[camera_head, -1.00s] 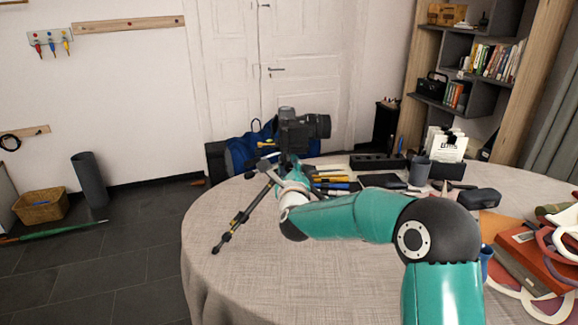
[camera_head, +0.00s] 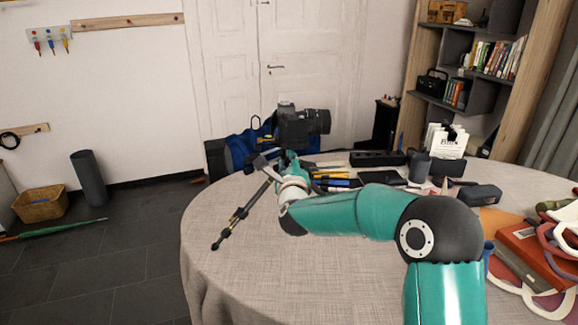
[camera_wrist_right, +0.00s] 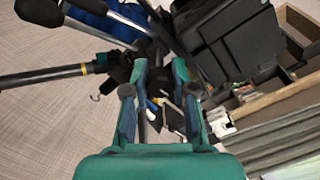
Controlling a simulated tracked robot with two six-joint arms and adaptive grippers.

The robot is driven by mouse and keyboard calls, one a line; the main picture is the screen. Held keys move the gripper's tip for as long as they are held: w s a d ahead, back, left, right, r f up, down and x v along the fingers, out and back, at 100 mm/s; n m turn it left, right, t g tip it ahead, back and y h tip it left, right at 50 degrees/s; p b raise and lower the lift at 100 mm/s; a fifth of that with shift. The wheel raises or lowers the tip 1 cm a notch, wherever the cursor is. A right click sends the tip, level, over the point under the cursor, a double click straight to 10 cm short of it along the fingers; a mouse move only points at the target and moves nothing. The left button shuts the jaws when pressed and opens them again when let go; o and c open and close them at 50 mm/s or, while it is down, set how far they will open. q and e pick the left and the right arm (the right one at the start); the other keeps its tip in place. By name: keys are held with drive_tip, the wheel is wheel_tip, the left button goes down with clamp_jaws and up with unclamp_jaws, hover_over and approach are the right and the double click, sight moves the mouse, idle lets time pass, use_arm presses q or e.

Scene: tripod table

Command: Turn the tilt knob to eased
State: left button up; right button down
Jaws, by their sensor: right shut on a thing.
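A black camera (camera_head: 300,128) sits on top of a tripod, whose dark leg (camera_head: 240,217) slants down onto the table. In the right wrist view the camera body (camera_wrist_right: 230,40) fills the upper right. Grey-tipped handles (camera_wrist_right: 105,14) and a tripod leg (camera_wrist_right: 50,75) lie to the left. My right gripper (camera_head: 284,160) is at the tripod head, just under the camera. In the right wrist view its two teal fingers (camera_wrist_right: 160,68) are around a dark part of the head, shut on what appears to be the tilt knob. The knob is mostly hidden, and its setting cannot be read. My left gripper is out of view.
The round cloth-covered table (camera_head: 340,270) is clear at the front left. A red box (camera_head: 530,243) is at far right.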

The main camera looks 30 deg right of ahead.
drive_tip(key=n+b, duration=0.2)
drive_tip(key=n, duration=0.1)
drive_tip(key=shift+a+f, duration=0.15)
drive_tip(key=shift+f, duration=0.15)
drive_tip(key=shift+n+b, duration=0.35)
drive_tip(key=shift+n, duration=0.75)
drive_tip(key=n, duration=0.2)
drive_tip(key=shift+n, duration=0.4)
drive_tip(key=n, duration=0.8)
drive_tip(key=shift+f+n+p, duration=0.1)
drive_tip(key=shift+n+p, duration=0.2)
drive_tip(key=shift+p, duration=0.1)
drive_tip(key=c, duration=1.2)
unclamp_jaws()
drive_tip(key=shift+w, duration=0.1)
